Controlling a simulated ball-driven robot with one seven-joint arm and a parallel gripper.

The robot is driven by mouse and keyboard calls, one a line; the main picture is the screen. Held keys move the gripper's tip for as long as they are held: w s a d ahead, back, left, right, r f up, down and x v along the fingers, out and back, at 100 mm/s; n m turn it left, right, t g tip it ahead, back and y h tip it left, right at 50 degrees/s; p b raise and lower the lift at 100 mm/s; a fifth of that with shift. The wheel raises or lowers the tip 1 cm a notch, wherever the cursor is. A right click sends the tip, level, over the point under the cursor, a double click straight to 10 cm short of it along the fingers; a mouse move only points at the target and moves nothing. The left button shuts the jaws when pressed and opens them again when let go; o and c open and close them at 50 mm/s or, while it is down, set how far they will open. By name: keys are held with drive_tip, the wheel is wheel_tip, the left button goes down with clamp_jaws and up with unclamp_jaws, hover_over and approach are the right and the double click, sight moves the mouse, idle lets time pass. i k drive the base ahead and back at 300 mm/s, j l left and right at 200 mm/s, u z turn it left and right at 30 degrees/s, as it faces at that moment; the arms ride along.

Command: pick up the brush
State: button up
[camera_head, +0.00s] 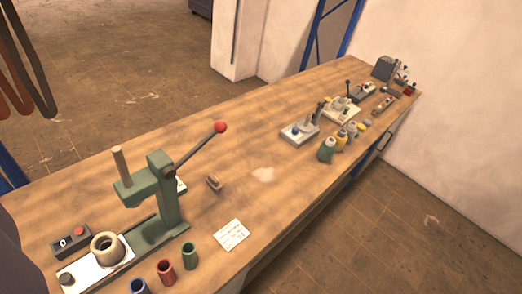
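A small brown block-like piece (214,183) lies on the wooden bench, just right of the green lever press. It looks like the brush, but it is too small to be sure of its bristles. Another long brown piece (383,105) lies near the bench's far right end; I cannot tell what it is. My gripper does not show in this view, so its state and hold are hidden.
The bench (200,236) runs from lower left to upper right. A green press (162,200) with a red-knobbed lever, a control box (70,242), colored cups (189,256), a white card (232,235) and spools (327,149) stand on it. The middle is mostly clear around a pale patch (263,174).

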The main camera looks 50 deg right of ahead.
sight(211, 181)
drive_tip(key=i+l+z, duration=0.1)
drive_tip(key=l, duration=0.35)
drive_tip(key=i+l, duration=0.3)
drive_tip(key=i+l+z, duration=0.15)
drive_tip(key=l, duration=0.35)
drive_tip(key=i+l, duration=0.25)
drive_tip(key=l, duration=0.15)
drive_tip(key=i+l+z, duration=0.15)
drive_tip(key=l, duration=0.25)
drive_tip(key=i, duration=0.1)
